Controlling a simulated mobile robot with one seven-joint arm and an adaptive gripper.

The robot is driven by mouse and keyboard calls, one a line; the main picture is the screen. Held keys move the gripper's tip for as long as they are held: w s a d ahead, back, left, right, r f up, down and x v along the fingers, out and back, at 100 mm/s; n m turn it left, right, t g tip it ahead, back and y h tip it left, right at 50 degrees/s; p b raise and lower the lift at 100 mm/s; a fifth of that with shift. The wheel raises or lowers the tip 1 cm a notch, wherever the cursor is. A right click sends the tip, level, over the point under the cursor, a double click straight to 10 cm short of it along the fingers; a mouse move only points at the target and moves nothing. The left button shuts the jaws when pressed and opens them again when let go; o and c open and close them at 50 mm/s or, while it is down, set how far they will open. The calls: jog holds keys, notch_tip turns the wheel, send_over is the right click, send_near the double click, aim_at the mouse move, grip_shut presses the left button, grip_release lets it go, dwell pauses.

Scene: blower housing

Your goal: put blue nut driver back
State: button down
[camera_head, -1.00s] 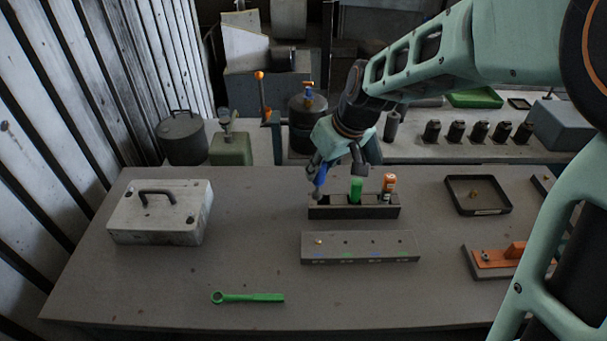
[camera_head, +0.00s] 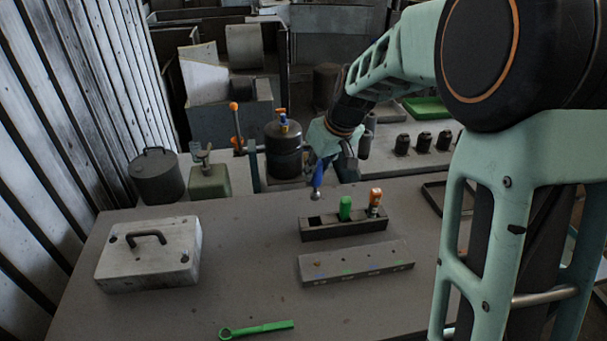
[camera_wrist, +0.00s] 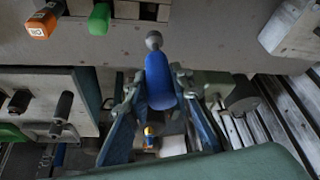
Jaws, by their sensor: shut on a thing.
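My gripper (camera_head: 321,163) is shut on the blue nut driver (camera_head: 317,178), whose grey socket tip points down. The driver is slightly tilted, and its tip appears above and apart from the left end of the dark tool rack (camera_head: 343,231). In the wrist view, the blue handle (camera_wrist: 160,84) lies between my two fingers, its tip near the rack edge. A green-handled driver (camera_head: 345,207) and an orange-and-white-handled driver (camera_head: 375,197) stand in the rack's middle and right. The left part of the rack shows an empty dark opening.
A grey block with small holes (camera_head: 356,263) lies in front of the rack. A green wrench (camera_head: 257,329) is at the table's front. A grey case with a handle (camera_head: 149,255) sits at left. A black canister (camera_head: 284,150) stands behind my gripper.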

aim_at(317, 194)
jog(key=shift+w, duration=0.1)
notch_tip(317, 194, down, 8)
jog(key=b, duration=0.5)
jog(key=shift+d+r, duration=0.1)
jog(key=shift+r, duration=0.15)
jog(key=shift+f+b, duration=0.4)
jog(key=shift+f+b, duration=0.25)
jog(key=shift+b, duration=0.35)
jog(key=shift+f+b, duration=0.85)
jog(key=shift+f, duration=0.1)
jog(key=shift+f+b, duration=1)
jog(key=shift+f, duration=0.1)
jog(key=shift+f+b, duration=0.55)
jog(key=shift+b, duration=0.05)
